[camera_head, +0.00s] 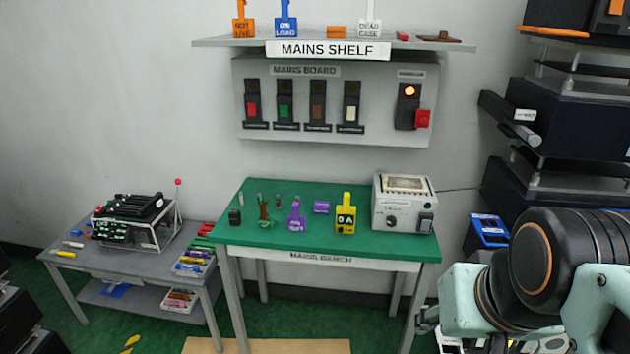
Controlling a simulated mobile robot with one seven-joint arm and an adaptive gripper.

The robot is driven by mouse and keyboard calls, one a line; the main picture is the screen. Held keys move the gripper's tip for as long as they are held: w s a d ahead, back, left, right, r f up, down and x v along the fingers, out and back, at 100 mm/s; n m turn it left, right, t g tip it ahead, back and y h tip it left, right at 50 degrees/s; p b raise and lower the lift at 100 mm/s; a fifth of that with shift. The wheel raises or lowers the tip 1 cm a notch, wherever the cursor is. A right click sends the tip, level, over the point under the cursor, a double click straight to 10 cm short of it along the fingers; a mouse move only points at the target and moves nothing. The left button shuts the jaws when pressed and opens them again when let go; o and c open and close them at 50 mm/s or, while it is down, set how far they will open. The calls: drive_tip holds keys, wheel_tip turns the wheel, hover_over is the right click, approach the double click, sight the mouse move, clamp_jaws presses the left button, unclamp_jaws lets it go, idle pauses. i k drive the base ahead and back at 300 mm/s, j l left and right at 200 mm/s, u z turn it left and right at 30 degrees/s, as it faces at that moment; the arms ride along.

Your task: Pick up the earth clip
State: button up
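No item on the green-topped mains bench (345,240) carries a label I can read as the earth clip. A small green and brown upright object (265,214) stands on the left part of the bench and may be it, but it is too small to be sure. My gripper (427,319) shows as a small grey part at the left end of my arm, low and right of the bench's front edge. It is apart from the bench items. Its fingers are too small and unclear to show open or shut.
Beside it stand a black block (235,217), a purple tag (297,217), a purple block (321,207), a yellow tag (345,216) and a grey instrument (404,204). A grey side table (75,262) stands left. The mains shelf (240,41) and switch board (300,137) hang behind.

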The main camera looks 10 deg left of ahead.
sight(265, 220)
drive_tip(key=z, duration=0.75)
drive_tip(key=u, duration=1.65)
drive_tip(key=i+l+z, duration=0.1)
drive_tip(key=i, duration=0.6)
drive_tip(key=i+l+z, duration=0.1)
drive_tip(key=i+l, duration=0.2)
drive_tip(key=i, duration=0.4)
